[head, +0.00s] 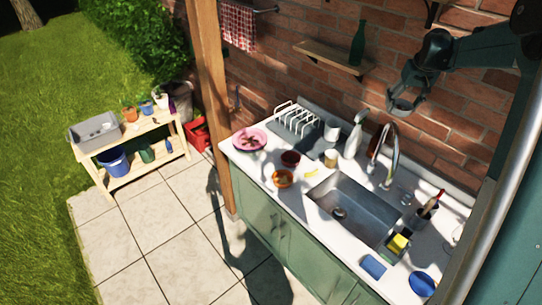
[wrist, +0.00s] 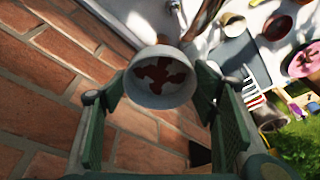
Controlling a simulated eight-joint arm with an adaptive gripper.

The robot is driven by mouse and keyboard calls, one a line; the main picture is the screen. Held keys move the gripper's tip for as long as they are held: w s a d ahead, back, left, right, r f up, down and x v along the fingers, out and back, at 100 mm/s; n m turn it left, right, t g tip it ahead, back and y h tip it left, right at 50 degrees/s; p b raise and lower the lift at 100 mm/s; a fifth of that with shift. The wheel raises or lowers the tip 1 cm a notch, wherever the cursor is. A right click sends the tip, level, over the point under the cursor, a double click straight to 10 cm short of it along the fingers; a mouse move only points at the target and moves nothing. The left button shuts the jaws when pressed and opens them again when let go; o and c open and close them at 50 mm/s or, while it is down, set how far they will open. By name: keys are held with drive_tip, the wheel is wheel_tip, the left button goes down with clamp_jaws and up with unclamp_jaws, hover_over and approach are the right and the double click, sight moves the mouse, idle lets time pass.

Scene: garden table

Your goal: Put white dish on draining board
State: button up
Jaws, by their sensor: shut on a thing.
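My gripper (head: 405,94) is raised near the brick wall at the upper right, above the sink area. It is shut on a small round white dish (head: 402,106). In the wrist view the white dish (wrist: 160,97) sits between the green fingers (wrist: 160,110), with dark red marks inside it. The grey draining board (head: 312,143) lies on the counter's far left part, below and left of my gripper, with a white wire rack (head: 297,116) on it. The board also shows in the wrist view (wrist: 238,50).
A white mug (head: 332,129) stands on or beside the board's right end. A soap bottle (head: 353,138) and the curved tap (head: 388,150) rise between board and gripper. A pink plate (head: 250,139) and bowls (head: 283,178) sit left. A shelf with a green bottle (head: 358,45) is on the wall.

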drive_tip(key=w+a+f+p, duration=0.1)
drive_tip(key=a+p, duration=0.3)
drive_tip(key=a, duration=1.2)
drive_tip(key=s+a+f+b, duration=0.1)
drive_tip(key=s+f+b, duration=0.5)
drive_tip(key=f, duration=0.6)
drive_tip(key=s+f+b, duration=0.4)
drive_tip(key=f+b, duration=0.4)
drive_tip(key=f, duration=0.4)
drive_tip(key=s+a+f+b, duration=0.1)
drive_tip(key=s+f+b, duration=0.55)
drive_tip(key=f, duration=0.55)
drive_tip(key=w+a+r+n+p, duration=0.1)
drive_tip(key=w+a+r+p, duration=0.25)
drive_tip(key=w+r, duration=0.2)
drive_tip(key=w+a+r+n+p, duration=0.1)
drive_tip(key=w+a+r+p, duration=0.1)
drive_tip(key=w+r+p, duration=0.35)
drive_tip(key=w+a+r+b, duration=0.1)
drive_tip(key=w+a+b, duration=0.1)
drive_tip(key=a, duration=3.2)
drive_tip(key=shift+r+n+y, duration=0.15)
drive_tip(key=shift+n+y, duration=0.15)
drive_tip(key=shift+w+f, duration=0.1)
drive_tip(key=shift+f, duration=3.05)
